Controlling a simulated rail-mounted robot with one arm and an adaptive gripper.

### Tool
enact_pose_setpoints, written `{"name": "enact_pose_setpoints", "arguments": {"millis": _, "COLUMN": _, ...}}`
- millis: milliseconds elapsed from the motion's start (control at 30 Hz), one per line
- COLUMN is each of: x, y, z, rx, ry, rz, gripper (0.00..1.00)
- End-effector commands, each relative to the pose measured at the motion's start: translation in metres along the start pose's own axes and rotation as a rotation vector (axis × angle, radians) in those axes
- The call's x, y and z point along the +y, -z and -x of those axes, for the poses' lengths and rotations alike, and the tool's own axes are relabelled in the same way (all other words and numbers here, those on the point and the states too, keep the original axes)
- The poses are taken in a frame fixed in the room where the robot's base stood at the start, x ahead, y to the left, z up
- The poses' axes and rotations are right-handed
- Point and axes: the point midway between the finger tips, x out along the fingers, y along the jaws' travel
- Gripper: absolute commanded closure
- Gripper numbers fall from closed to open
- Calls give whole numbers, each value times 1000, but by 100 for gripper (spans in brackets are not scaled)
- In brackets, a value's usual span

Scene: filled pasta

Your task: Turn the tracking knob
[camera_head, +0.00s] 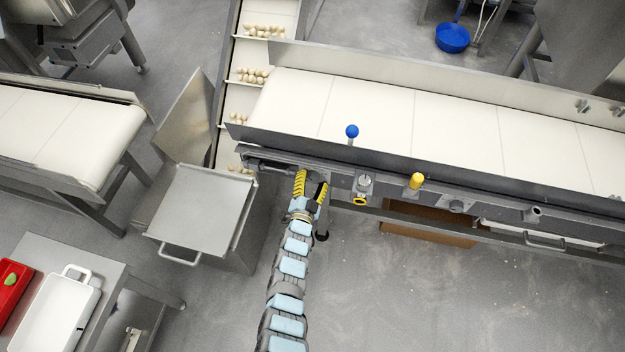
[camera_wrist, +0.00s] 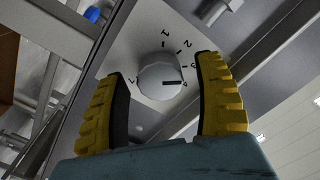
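A round grey knob (camera_wrist: 158,82) on a pale plate with a printed number scale shows in the wrist view. Its dark pointer mark points right, near the 4. My gripper (camera_wrist: 163,70) is open, with one yellow-padded finger on each side of the knob in the picture. Gaps show between the fingers and the knob, and nothing is held. In the head view my gripper (camera_head: 312,186) is at the front side of the conveyor frame, near its left end. The knob cannot be made out there.
Along the same conveyor side (camera_head: 480,205) are a yellow-ringed control (camera_head: 361,190), a yellow-topped knob (camera_head: 416,181) and a blue ball-topped lever (camera_head: 351,131). A metal bin (camera_head: 200,205) stands left of my arm. Floor to the right of my arm is open.

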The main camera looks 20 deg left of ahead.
Motion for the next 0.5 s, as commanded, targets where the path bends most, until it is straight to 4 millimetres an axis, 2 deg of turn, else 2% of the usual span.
{"name": "enact_pose_setpoints", "arguments": {"millis": 33, "x": 0, "y": 0, "z": 0, "rx": 0, "ry": 0, "rz": 0, "gripper": 47}}
{"name": "enact_pose_setpoints", "arguments": {"millis": 200, "x": 0, "y": 0, "z": 0, "rx": 0, "ry": 0, "rz": 0, "gripper": 94}}
{"name": "enact_pose_setpoints", "arguments": {"millis": 500, "x": 0, "y": 0, "z": 0, "rx": 0, "ry": 0, "rz": 29, "gripper": 95}}
